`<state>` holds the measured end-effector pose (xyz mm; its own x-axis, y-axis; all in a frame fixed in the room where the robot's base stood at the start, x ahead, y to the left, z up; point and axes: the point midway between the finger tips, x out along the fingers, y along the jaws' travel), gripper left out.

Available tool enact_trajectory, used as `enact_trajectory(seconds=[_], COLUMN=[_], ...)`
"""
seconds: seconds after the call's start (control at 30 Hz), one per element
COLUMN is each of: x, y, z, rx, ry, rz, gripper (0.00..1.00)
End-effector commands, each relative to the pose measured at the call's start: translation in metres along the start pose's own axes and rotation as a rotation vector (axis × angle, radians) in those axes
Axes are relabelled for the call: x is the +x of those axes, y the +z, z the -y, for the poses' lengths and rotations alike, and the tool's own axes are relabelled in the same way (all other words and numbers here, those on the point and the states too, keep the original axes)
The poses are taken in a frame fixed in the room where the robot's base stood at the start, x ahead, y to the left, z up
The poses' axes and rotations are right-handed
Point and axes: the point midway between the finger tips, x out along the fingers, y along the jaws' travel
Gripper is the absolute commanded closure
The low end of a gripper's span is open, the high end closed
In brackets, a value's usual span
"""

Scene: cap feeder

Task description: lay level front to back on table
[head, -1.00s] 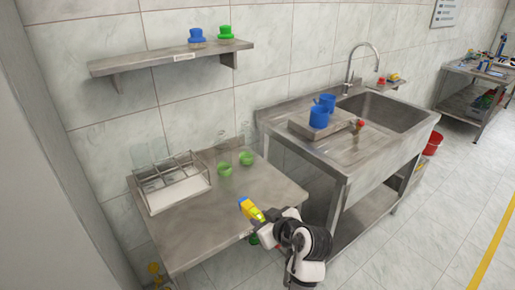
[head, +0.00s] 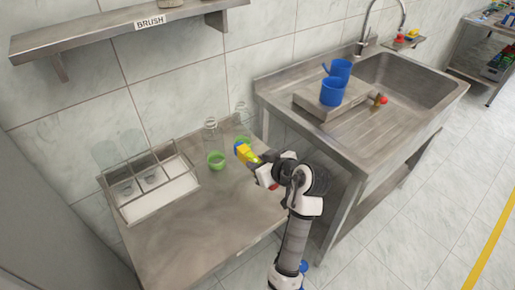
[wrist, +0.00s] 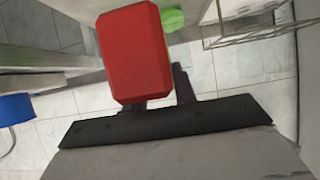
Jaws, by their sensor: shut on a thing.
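A yellow piece with a blue tip (head: 244,152) projects from my gripper (head: 262,168) in the head view, with a bit of red beside the fingers. It seems to be the level. In the wrist view its red end (wrist: 134,50) fills the space at the fingers (wrist: 160,95), and the rest of it is hidden behind that end. My gripper is shut on it, over the right side of the steel table (head: 205,228). Whether it touches the table cannot be told, but it appears held above it.
Green cups (head: 216,161) and clear bottles (head: 210,132) stand at the table's back, close to the held piece. A divided rack (head: 150,185) is at the left. A sink unit (head: 345,140) with blue mugs (head: 332,92) stands right. The table's front middle is clear.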

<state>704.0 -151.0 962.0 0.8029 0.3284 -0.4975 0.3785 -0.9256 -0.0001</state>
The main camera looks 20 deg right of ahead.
Motion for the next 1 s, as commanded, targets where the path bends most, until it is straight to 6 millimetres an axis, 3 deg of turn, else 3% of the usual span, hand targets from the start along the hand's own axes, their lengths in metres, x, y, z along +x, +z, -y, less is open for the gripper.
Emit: enact_trajectory(seconds=[0.27,1.0], x=[0.007,0.049], y=[0.012,0.085], z=[0.0,0.0], rx=[0.006,0.003], ry=[-0.004,-0.003], rz=[0.002,0.001], gripper=[0.99,0.99])
